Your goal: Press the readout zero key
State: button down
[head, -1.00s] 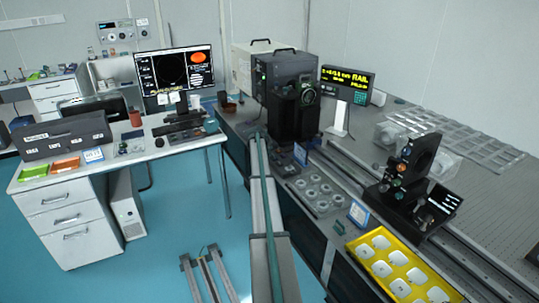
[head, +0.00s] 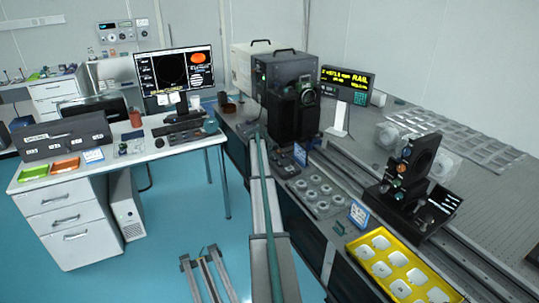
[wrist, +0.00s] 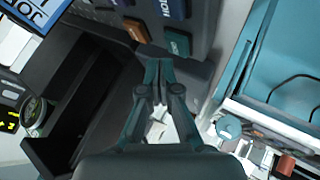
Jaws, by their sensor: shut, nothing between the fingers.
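The readout (head: 348,84) is a dark display with yellow characters including "RAIL", on a white stand at the back of the optical table in the head view. Its digits are too blurred to read surely. My gripper (wrist: 159,64) shows only in the wrist view, with its two fingers together and nothing between them. Just beyond the tips is a dark grey panel with a brown key (wrist: 136,30), a blue key (wrist: 165,8) with part of a white label, and a teal key (wrist: 178,42). The tips look close to the brown and teal keys; contact cannot be told. I cannot tell which key is zero.
A black instrument (head: 292,100) stands left of the readout. A dark mount (head: 410,175) sits on the rail at right. A yellow tray (head: 362,250) of white pieces lies in front. In the wrist view, a dark box (wrist: 75,115) lies left of the fingers.

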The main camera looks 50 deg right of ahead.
jog(key=shift+f, duration=0.1)
jog(key=shift+f+b, duration=0.35)
jog(key=shift+b, duration=0.05)
jog(key=shift+f+b, duration=0.3)
jog(key=shift+f, duration=0.1)
dwell(0.8)
dwell(0.3)
jog(key=shift+r, duration=0.85)
jog(key=shift+r+p, duration=0.75)
jog(key=shift+r, duration=1.75)
